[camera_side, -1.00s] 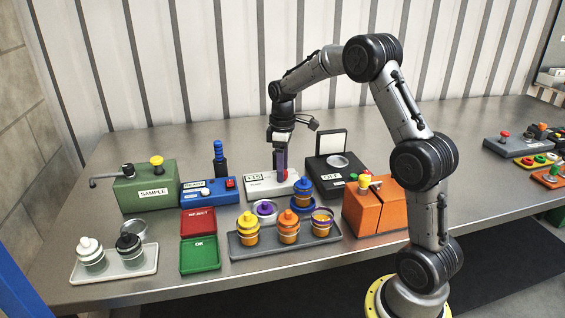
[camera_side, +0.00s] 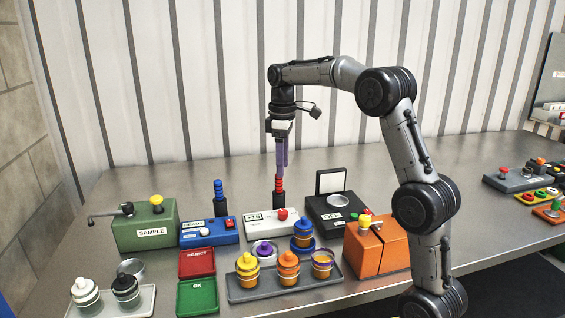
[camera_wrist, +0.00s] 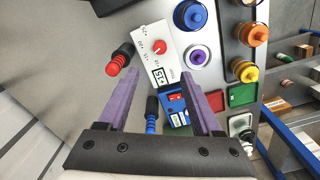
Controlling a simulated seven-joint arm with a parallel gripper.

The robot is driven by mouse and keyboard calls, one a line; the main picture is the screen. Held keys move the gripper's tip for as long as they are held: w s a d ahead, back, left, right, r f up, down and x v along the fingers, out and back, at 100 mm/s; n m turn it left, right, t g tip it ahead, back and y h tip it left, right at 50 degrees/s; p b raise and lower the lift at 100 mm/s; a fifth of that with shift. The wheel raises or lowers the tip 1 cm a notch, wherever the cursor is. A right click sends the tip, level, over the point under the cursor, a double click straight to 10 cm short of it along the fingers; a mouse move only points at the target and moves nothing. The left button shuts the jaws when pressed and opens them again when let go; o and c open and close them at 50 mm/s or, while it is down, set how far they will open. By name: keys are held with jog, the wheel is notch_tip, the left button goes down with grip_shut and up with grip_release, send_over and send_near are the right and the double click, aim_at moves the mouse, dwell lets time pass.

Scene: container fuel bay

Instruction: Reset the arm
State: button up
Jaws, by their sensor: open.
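My gripper (camera_side: 281,172) points down above the bench with its two purple fingers spread and nothing between them. It also shows in the wrist view (camera_wrist: 150,82). A red-ribbed handle (camera_side: 279,186) stands upright just below the fingertips, behind the white dial box (camera_side: 262,228). In the wrist view the red handle (camera_wrist: 116,62) lies beyond the left fingertip. A blue-ribbed handle (camera_side: 219,190) stands to the left, behind the blue box (camera_side: 200,236); in the wrist view it (camera_wrist: 151,108) appears between the fingers, below them.
A grey tray (camera_side: 245,293) holds several coloured jars. Red REJECT (camera_side: 197,263) and green OK (camera_side: 197,297) trays lie in front. The bench behind is clear.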

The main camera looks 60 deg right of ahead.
jog(key=shift+a, duration=0.1)
dwell(0.3)
jog(key=s+a+r+n+t, duration=0.1)
jog(key=s+a+r+t, duration=0.1)
jog(key=s+a+r, duration=0.4)
jog(key=s+a+r+t, duration=0.1)
jog(key=s+a+r, duration=0.2)
jog(key=s+a, duration=0.5)
jog(key=s+a+f+m+t, duration=0.2)
jog(key=s+a+f+m, duration=0.3)
jog(key=s+f, duration=0.6)
jog(key=shift+f+t, duration=0.3)
